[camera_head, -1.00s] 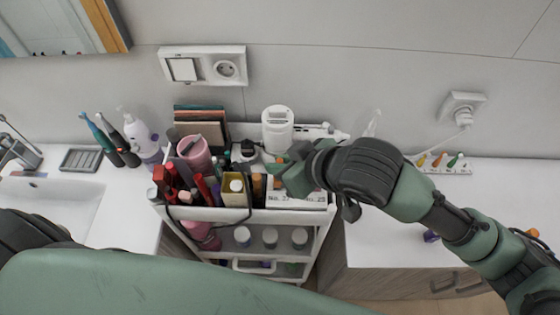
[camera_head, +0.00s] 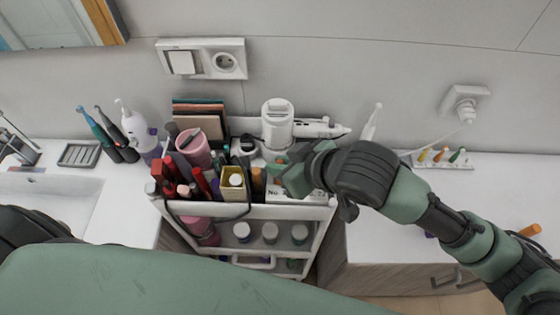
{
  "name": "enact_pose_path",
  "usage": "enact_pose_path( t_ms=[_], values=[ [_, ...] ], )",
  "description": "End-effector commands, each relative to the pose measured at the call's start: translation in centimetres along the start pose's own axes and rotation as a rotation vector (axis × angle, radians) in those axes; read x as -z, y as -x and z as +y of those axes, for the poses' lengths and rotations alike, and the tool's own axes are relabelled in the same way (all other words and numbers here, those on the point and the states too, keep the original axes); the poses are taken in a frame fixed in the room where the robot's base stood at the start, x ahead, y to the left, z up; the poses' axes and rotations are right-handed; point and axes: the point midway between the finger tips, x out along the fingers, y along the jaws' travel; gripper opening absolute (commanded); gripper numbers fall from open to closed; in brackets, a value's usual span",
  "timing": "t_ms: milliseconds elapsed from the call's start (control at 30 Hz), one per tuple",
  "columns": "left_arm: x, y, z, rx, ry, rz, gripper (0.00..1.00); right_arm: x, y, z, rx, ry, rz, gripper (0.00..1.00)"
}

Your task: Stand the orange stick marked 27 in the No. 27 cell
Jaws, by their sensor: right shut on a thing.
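My right gripper (camera_head: 279,176) is over the right part of the white cart. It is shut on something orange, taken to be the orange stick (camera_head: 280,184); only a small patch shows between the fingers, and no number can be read. Below it is a white box with printed cell labels (camera_head: 291,195), largely covered by the gripper. Part of "No." shows on its front; the cells are hidden. I cannot tell whether the stick touches the box. Another orange cylinder (camera_head: 530,230) lies on the right counter behind my arm. My left gripper is out of view.
Left of the gripper, the cart (camera_head: 225,211) holds a pink cup (camera_head: 194,151), red tubes and a yellow box (camera_head: 235,184). A white bottle (camera_head: 277,125) stands behind. Small coloured sticks stand in a white holder (camera_head: 441,160) on the right counter.

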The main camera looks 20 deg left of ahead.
Motion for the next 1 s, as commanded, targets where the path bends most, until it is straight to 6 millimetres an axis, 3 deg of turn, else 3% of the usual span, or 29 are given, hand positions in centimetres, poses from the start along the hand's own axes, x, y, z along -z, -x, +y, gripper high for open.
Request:
enact_pose_path(
  t_ms=[367, 400, 467, 767, 1000],
  values=[
    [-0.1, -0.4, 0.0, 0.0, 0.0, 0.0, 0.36, -0.8, -0.7, 0.0, 0.0, 0.0, 0.0, 0.0],
    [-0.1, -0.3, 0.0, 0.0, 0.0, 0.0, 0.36, -0.7, -0.7, 0.0, 0.0, 0.0, 0.0, 0.23],
    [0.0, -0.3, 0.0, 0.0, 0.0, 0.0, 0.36, -0.7, -0.7, 0.0, 0.0, 0.0, 0.0, 0.4],
    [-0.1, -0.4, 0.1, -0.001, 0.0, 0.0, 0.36, -0.7, -0.5, -0.1, 0.004, 0.001, 0.001, 0.4],
    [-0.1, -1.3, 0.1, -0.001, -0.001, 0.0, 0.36, -0.8, 2.7, 0.1, -0.001, 0.002, 0.004, 0.4]
  ],
)
